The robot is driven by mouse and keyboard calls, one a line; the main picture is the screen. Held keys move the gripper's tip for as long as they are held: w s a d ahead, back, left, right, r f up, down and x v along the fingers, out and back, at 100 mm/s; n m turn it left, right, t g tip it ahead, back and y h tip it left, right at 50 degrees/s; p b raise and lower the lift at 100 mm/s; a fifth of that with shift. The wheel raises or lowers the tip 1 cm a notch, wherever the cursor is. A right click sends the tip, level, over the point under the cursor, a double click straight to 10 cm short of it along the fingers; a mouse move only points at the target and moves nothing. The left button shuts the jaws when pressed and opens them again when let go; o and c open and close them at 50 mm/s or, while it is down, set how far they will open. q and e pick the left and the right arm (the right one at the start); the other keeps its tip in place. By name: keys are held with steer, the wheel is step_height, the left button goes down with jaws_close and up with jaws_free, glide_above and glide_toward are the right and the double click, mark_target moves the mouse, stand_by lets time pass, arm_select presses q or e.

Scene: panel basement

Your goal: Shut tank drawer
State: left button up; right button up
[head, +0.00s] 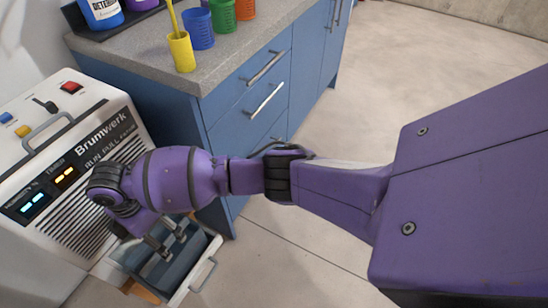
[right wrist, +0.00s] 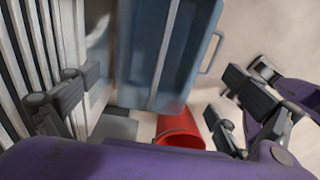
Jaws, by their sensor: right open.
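The white machine labelled Brumwerk (head: 95,150) stands at the left in the head view. Its tank drawer (head: 165,270) sticks out low at the front, with a blue-grey inside and a pale front with a bar handle (head: 204,274). In the right wrist view the drawer (right wrist: 186,60) shows between my fingers, its handle (right wrist: 212,52) to the right. My right gripper (head: 167,238) is open and empty above the drawer; its spread fingers also show in the right wrist view (right wrist: 155,103). I cannot tell whether it touches the drawer.
A blue cabinet (head: 225,120) with a grey worktop (head: 150,50) stands beside the machine. Coloured cups, such as a yellow one (head: 181,52), stand on it. A red bucket (right wrist: 182,132) shows in the right wrist view. The floor (head: 365,90) on the right is clear.

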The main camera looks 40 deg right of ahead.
arm_select(q)
steer(key=shift+w+r, duration=0.15)
steer(key=shift+w, duration=0.2)
